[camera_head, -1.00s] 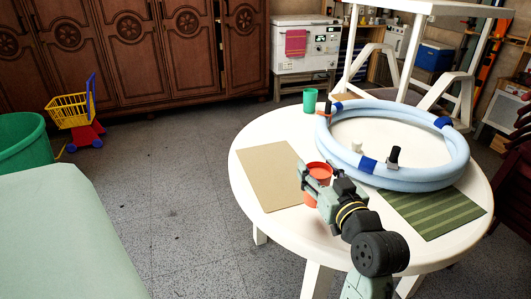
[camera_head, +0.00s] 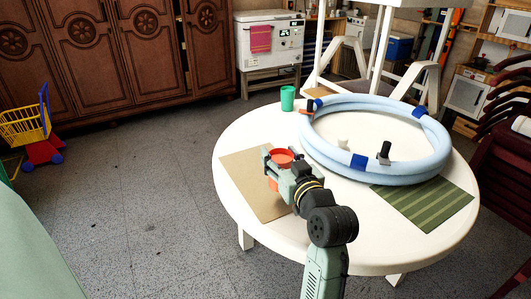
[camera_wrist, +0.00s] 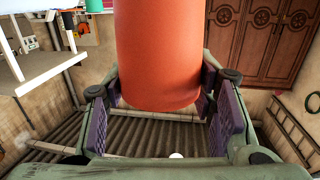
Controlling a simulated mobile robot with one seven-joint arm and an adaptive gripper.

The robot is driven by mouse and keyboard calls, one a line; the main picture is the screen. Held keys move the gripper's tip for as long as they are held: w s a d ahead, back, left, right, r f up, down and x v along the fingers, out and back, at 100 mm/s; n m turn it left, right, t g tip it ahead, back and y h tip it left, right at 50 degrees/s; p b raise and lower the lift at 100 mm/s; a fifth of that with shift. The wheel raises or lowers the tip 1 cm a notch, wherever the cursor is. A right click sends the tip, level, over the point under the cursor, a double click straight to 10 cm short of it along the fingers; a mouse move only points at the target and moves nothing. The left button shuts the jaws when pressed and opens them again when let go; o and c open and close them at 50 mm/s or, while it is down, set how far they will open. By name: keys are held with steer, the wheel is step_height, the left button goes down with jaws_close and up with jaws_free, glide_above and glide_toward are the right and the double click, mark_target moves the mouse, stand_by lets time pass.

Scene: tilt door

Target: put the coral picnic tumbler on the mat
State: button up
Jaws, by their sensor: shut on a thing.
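The coral tumbler (camera_head: 281,155) is held in my gripper (camera_head: 279,166) over the table. In the wrist view the tumbler (camera_wrist: 160,55) fills the upper middle, between the purple pads of my gripper (camera_wrist: 160,108). It looks roughly upright. In the head view my gripper hides part of its side, and it overlaps the right part of a plain beige mat (camera_head: 244,182). Its height above the table is hard to tell. A green striped mat (camera_head: 428,206) lies at the right of the table.
A large pale blue ring (camera_head: 440,155) with dark blue bands lies on the round white table (camera_head: 330,235), to the right of my gripper and partly over the striped mat. A green cup (camera_head: 287,98) stands at the far edge. Small black and white items stand within the ring.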

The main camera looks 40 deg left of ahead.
steer(key=shift+w+a+f+p, duration=0.4)
steer(key=shift+w+a+f, duration=0.45)
steer(key=shift+a, duration=0.6)
steer(key=shift+w+a+f+p, duration=0.55)
steer(key=shift+w+a, duration=0.45)
steer(key=shift+a, duration=0.5)
steer(key=shift+w+a+f+p, duration=0.3)
steer(key=shift+w+a+f, duration=0.55)
steer(key=shift+a, duration=0.6)
steer(key=shift+f, duration=0.1)
steer(key=o, duration=1.1)
steer(key=shift+o, duration=0.2)
